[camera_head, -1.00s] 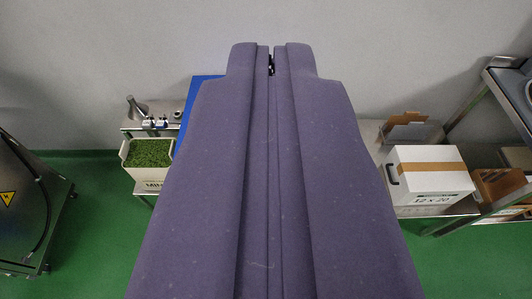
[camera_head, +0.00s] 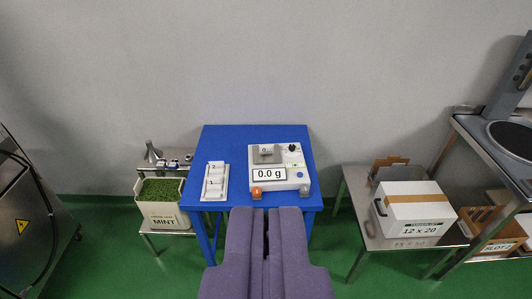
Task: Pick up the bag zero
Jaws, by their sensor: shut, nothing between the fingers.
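A blue table (camera_head: 235,136) stands against the wall in front of me. On its right half is a white weighing scale (camera_head: 299,160) whose display reads 0.0 g. On the scale's grey pan (camera_head: 268,160) sits a small pale piece marked 0 (camera_head: 264,150), apparently bag zero; its outline is too small to make out. A white rack (camera_head: 214,195) on the table's left half carries marks 2 and 1. My purple gripper (camera_head: 266,209) is shut and empty at the table's front edge, nearer to me than the scale.
A mint tub (camera_head: 163,215) and a metal funnel (camera_head: 152,152) are at the left. At the right, a low steel table (camera_head: 359,225) holds a white box (camera_head: 418,207) marked 12 x 20. Bare wall lies behind the blue table.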

